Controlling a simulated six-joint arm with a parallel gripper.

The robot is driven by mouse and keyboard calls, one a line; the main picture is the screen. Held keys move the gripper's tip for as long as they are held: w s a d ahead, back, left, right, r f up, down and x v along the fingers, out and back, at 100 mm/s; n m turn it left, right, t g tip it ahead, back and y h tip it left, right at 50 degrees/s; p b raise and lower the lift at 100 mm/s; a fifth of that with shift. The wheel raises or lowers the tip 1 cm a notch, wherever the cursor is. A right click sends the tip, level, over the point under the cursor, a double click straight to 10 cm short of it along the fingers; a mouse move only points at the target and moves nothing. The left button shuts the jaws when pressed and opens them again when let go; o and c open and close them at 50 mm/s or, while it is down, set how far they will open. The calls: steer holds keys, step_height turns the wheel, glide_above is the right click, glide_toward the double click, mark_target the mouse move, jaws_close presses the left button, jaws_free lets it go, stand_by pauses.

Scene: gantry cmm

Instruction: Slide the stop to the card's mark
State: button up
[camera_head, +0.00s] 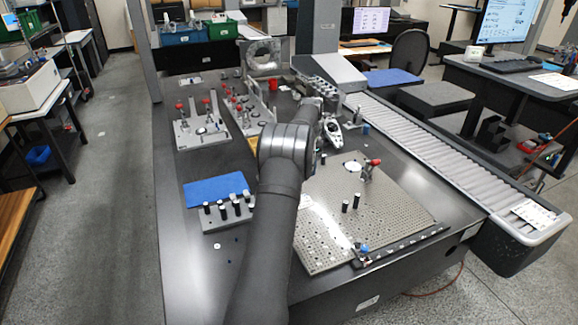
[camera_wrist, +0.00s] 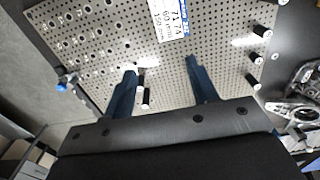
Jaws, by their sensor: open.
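A perforated metal plate (camera_head: 335,235) lies on the dark table and fills much of the wrist view (camera_wrist: 95,35). A blue-knobbed piece (camera_head: 364,248), which looks like the stop, sits at the near end of a dark rail (camera_head: 405,241) along the plate's front edge. A blue knob also shows at the left of the wrist view (camera_wrist: 62,86). A white card (camera_wrist: 168,18) with printed numbers lies on the plate at the top of the wrist view; its mark is too small to read. My gripper (camera_wrist: 161,75) is open, its blue fingers apart above the plate.
Dark posts (camera_head: 350,203) and a red-knobbed clamp (camera_head: 370,168) stand on the plate. A post (camera_wrist: 144,98) shows between my fingers in the wrist view. A metal casting (camera_wrist: 300,105) is at the right there. A roller conveyor (camera_head: 430,150) runs along the table's right side.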

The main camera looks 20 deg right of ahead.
steer(key=shift+s+d, duration=0.1)
steer(key=shift+c, duration=1.2)
step_height(320, 180, up, 2)
steer(key=m, duration=1.6)
glide_above(359, 241)
step_height(359, 241, down, 17)
steer(key=shift+d+r, duration=0.1)
steer(key=shift+c, duration=0.2)
jaws_close()
